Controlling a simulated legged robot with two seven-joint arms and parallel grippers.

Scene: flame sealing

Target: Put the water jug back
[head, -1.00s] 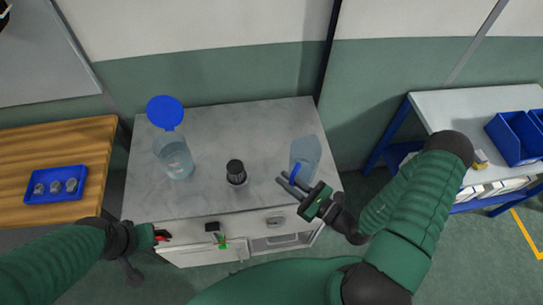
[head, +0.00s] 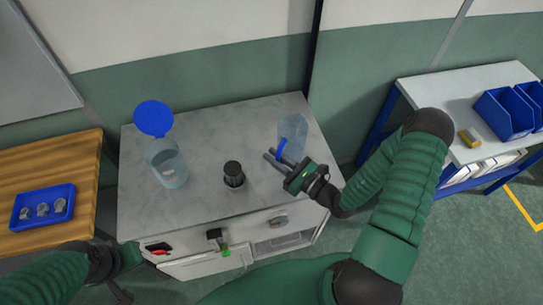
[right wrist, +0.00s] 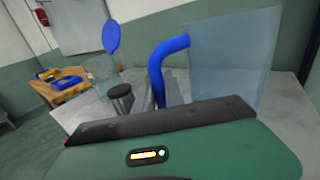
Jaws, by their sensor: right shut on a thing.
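The water jug (head: 292,131) is a clear bluish vessel with a blue handle (right wrist: 157,62). It is upright at the right side of the grey worktop (head: 205,125), near its back right corner. My right gripper (head: 277,158) is shut on the handle from the front. The jug body (right wrist: 235,60) stands large at the right of the right wrist view; its base is hidden there. I cannot tell whether the jug touches the worktop. My left gripper (head: 118,272) is low at the left, in front of the worktop, and its fingers are unclear.
A clear container (head: 167,165) with water and a raised blue lid (head: 154,118) stands on the left of the worktop. A black cylinder (head: 233,174) stands mid-worktop. A blue tray (head: 43,208) lies on the wooden table at left. Blue bins (head: 505,112) stand on the right table.

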